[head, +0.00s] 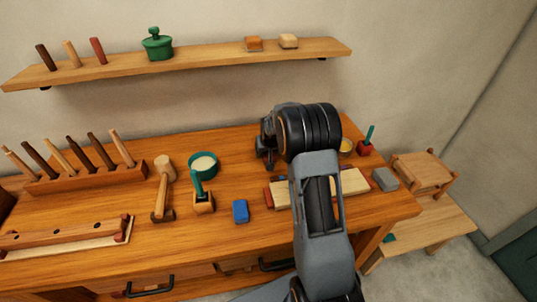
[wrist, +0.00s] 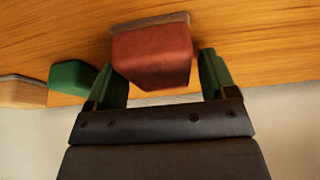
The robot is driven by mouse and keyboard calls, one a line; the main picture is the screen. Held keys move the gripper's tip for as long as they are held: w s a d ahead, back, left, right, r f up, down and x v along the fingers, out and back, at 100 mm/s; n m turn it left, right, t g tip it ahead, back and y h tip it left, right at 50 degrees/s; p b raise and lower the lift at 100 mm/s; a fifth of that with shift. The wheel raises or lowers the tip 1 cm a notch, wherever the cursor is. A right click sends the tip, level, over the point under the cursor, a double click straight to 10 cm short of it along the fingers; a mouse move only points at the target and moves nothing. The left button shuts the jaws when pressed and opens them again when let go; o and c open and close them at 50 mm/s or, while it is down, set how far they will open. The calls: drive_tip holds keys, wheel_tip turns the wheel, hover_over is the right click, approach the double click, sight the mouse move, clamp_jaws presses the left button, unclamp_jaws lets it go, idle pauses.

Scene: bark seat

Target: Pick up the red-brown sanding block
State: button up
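The red-brown sanding block (wrist: 152,55) shows large in the wrist view, with a thin grey-brown layer along its upper edge. My gripper (wrist: 165,75) has its two green-padded fingers on either side of the block. A narrow gap shows at the right finger, and the left finger overlaps the block's edge, so contact there cannot be told. The fingers are spread wide. In the head view my gripper is over the back of the bench, mostly hidden by my wrist, and I cannot make out the block there.
In the wrist view a green object (wrist: 75,76) and a tan one (wrist: 22,91) stand left of the gripper. On the bench (head: 110,247) are a mallet (head: 163,190), a teal bowl (head: 203,164), a blue block (head: 240,211) and a grey block (head: 385,179). A shelf (head: 200,62) hangs above.

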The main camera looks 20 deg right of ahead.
drive_tip(key=c, duration=0.8)
drive_tip(key=shift+r, duration=0.15)
drive_tip(key=shift+r, duration=0.55)
drive_tip(key=s+a+r+b, duration=0.2)
drive_tip(key=s+a+r, duration=0.4)
drive_tip(key=s+r, duration=0.5)
drive_tip(key=shift+s+a+r+b, duration=0.2)
drive_tip(key=shift+s+r+b, duration=0.15)
drive_tip(key=shift+s, duration=0.4)
drive_tip(key=o, duration=0.5)
drive_tip(key=shift+c, duration=0.2)
drive_tip(key=c, duration=0.3)
drive_tip(key=shift+d, duration=0.1)
drive_tip(key=shift+c, duration=0.2)
